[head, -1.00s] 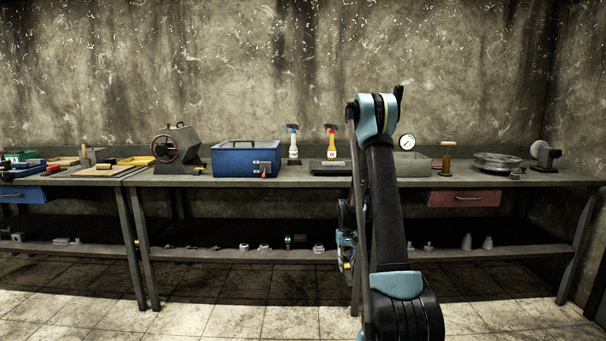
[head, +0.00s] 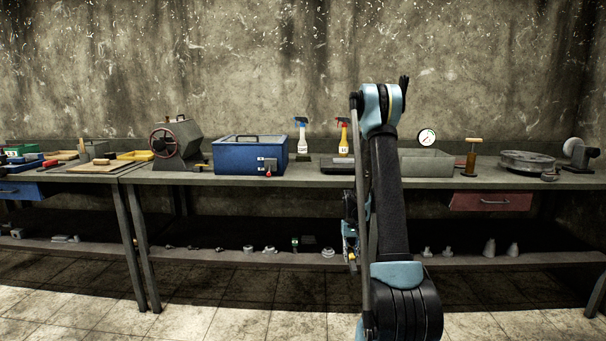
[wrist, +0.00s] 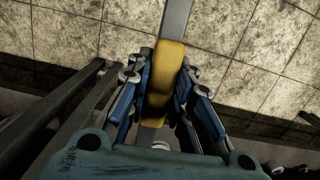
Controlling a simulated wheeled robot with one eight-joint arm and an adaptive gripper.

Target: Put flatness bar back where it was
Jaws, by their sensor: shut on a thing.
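In the wrist view my gripper (wrist: 160,95) has its blue fingers on both sides of a yellow grip on the flatness bar (wrist: 174,20), and is shut on it. The bar is a long flat grey strip. It runs from the top edge of the view down through the fingers and is held above the tiled floor. Its far end is out of view. In the head view my arm stands in front of the bench, and the gripper and the bar are mostly hidden behind it.
The workbench (head: 330,261) runs across the head view. On it stand a blue box (head: 250,156), a crank drum (head: 176,142), two spray bottles (head: 302,138), a grey tub (head: 426,162) and a round pan (head: 526,163). Small castings lie on the lower shelf. The floor in front is clear.

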